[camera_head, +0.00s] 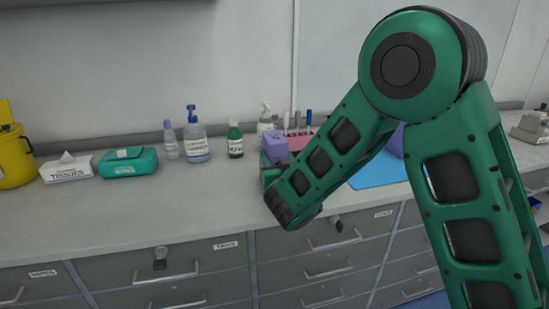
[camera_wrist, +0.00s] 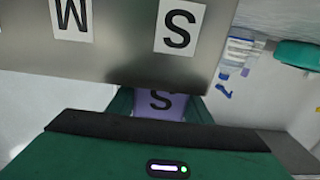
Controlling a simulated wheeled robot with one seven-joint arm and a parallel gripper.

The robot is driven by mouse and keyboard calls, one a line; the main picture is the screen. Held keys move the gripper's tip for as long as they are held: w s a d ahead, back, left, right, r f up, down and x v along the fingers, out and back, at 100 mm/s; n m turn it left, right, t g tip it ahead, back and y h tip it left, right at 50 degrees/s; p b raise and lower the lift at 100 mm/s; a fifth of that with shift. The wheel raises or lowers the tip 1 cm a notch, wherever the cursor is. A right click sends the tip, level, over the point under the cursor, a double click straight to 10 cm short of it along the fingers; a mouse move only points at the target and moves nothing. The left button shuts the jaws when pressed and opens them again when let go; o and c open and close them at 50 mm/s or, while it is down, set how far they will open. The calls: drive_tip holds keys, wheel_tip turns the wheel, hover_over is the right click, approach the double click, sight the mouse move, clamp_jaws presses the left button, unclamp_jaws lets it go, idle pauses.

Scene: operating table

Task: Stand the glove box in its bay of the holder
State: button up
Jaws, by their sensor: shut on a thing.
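In the wrist view the purple glove box (camera_wrist: 160,106), marked S, sits between the green fingers of my gripper (camera_wrist: 162,112). My gripper is shut on it; only part of its face shows. A grey metal holder (camera_wrist: 115,50) with white plates lettered M (inverted) and S fills the upper part of this view. The box's visible face meets the holder's edge; I cannot tell whether they touch. In the head view my arm hides most of this area. A purple block (camera_head: 274,144) shows beside the forearm, and another purple piece (camera_head: 396,142) behind it.
On the counter (camera_head: 130,215) stand a yellow bin (camera_head: 14,160), a tissue box (camera_head: 67,168), a teal pack (camera_head: 129,161) and several bottles (camera_head: 196,143). A blue mat (camera_head: 378,174) lies behind my arm. The front left counter is clear.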

drive_tip(key=o, duration=1.3)
drive_tip(key=shift+f, duration=0.1)
drive_tip(key=shift+s, duration=0.25)
drive_tip(key=v, duration=1.1)
drive_tip(key=shift+s+d, duration=0.15)
drive_tip(key=shift+s, duration=0.1)
drive_tip(key=shift+r, duration=0.25)
